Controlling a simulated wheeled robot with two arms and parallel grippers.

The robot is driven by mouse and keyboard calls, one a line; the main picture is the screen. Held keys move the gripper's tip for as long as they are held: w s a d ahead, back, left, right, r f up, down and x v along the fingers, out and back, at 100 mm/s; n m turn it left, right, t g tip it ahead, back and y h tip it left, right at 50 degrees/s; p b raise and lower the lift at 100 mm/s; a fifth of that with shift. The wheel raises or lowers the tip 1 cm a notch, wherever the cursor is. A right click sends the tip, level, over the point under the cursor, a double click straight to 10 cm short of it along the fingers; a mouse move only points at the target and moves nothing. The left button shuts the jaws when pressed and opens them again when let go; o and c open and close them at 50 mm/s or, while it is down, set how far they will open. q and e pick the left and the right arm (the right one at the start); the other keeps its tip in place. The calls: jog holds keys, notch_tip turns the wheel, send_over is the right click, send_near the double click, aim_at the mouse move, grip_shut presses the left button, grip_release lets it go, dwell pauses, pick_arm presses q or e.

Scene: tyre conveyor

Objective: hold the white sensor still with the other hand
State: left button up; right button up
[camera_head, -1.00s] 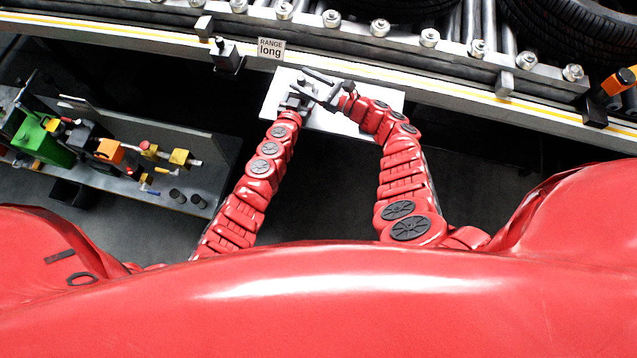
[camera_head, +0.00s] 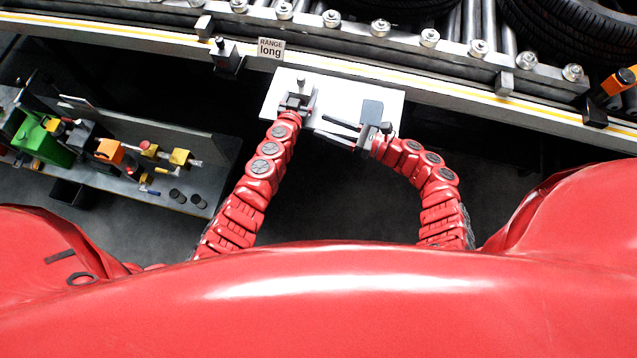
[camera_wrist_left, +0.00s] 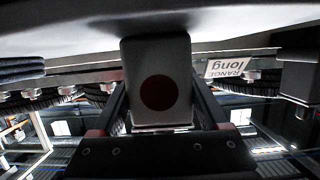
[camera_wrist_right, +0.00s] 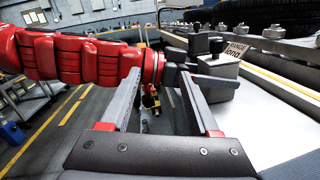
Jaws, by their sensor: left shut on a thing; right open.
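The white sensor (camera_wrist_left: 158,80), a pale box with a dark red round spot on its face, stands between the fingers of my left gripper in the left wrist view. It also shows as a white block with dark fittings on top in the right wrist view (camera_wrist_right: 220,68). My left gripper (camera_head: 297,101) is shut on it over the white plate (camera_head: 345,93). My right gripper (camera_head: 338,130) is open and empty, to the right of the left gripper and apart from the sensor. In the right wrist view its fingers (camera_wrist_right: 161,72) point towards my left arm's wrist.
The conveyor (camera_head: 430,38) with rollers and tyres runs behind the plate. A "RANGE long" sign (camera_head: 271,48) and a dark bracket (camera_head: 227,58) sit on its rail. A side shelf (camera_head: 130,184) holds coloured parts.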

jog(key=s+a+g+y, duration=0.2)
jog(key=s, duration=0.6)
jog(key=s+a+m+g+y, duration=0.1)
jog(key=s+g+y, duration=0.1)
jog(key=s, duration=0.6)
jog(key=shift+s+a+r+g, duration=0.25)
jog(key=shift+a+r+g, duration=0.2)
jog(key=shift+g, duration=0.15)
jog(key=n+t+h, duration=0.1)
jog(key=t+h, duration=0.5)
jog(key=t, duration=0.2)
send_near(301, 77)
jog(key=x, duration=0.8)
jog(key=shift+w+a+f, duration=0.15)
jog(key=shift+w+a, duration=0.4)
jog(key=shift+a, duration=0.3)
